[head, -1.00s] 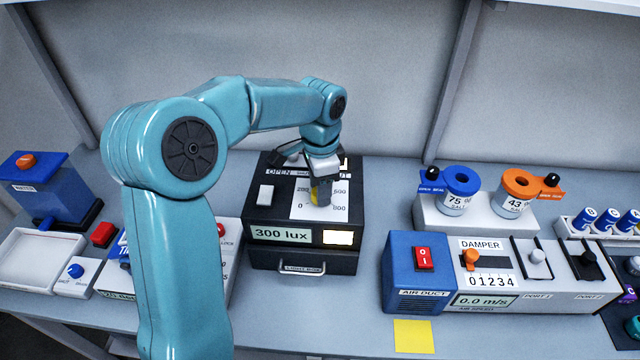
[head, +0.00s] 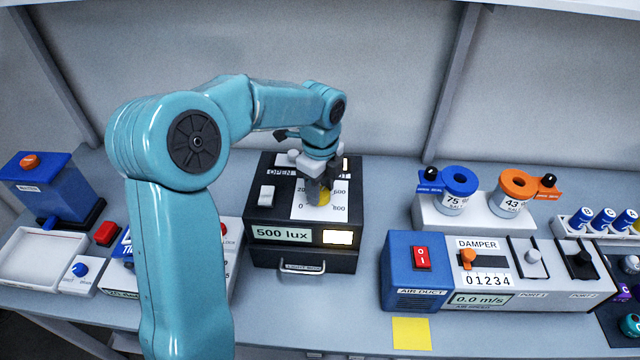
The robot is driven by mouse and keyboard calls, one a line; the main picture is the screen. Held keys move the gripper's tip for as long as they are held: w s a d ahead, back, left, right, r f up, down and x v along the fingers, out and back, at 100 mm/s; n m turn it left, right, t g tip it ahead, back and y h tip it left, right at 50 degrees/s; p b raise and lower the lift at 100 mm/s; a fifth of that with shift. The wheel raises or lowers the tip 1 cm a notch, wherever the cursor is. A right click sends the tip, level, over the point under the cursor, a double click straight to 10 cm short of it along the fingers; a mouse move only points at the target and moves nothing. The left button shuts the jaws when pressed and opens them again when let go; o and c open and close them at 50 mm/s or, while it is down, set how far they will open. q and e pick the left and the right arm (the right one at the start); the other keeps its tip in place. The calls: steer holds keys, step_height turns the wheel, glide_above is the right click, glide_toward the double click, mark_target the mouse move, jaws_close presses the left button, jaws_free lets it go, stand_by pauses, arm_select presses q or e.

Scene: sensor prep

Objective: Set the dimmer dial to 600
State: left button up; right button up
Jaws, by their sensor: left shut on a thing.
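The black light box (head: 268,221) stands at the middle of the bench. Its display (head: 281,234) reads 500 lux. The yellow dimmer dial (head: 324,198) sits on a white scale plate (head: 301,212) on top, with 600 and 800 visible at its right and 0 at its lower left. My left gripper (head: 318,190) points down from above and is shut on the dial, hiding much of it and part of the scale. The dial's pointer cannot be made out. My right gripper is not in view.
A white rocker switch (head: 266,195) sits left of the dial. A lit window (head: 337,237) and a drawer handle (head: 303,268) are on the box front. The air duct unit (head: 408,272) stands to the right. Bare bench lies between them.

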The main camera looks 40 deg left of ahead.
arm_select(q)
steer(key=m+p, duration=0.1)
steer(key=m, duration=0.5)
steer(key=shift+d+f+m, duration=0.1)
steer(key=shift+f+m, duration=0.05)
steer(key=shift+m, duration=0.15)
steer(key=shift+s, duration=0.1)
stand_by(0.4)
steer(key=o, duration=1)
steer(key=shift+o, duration=0.2)
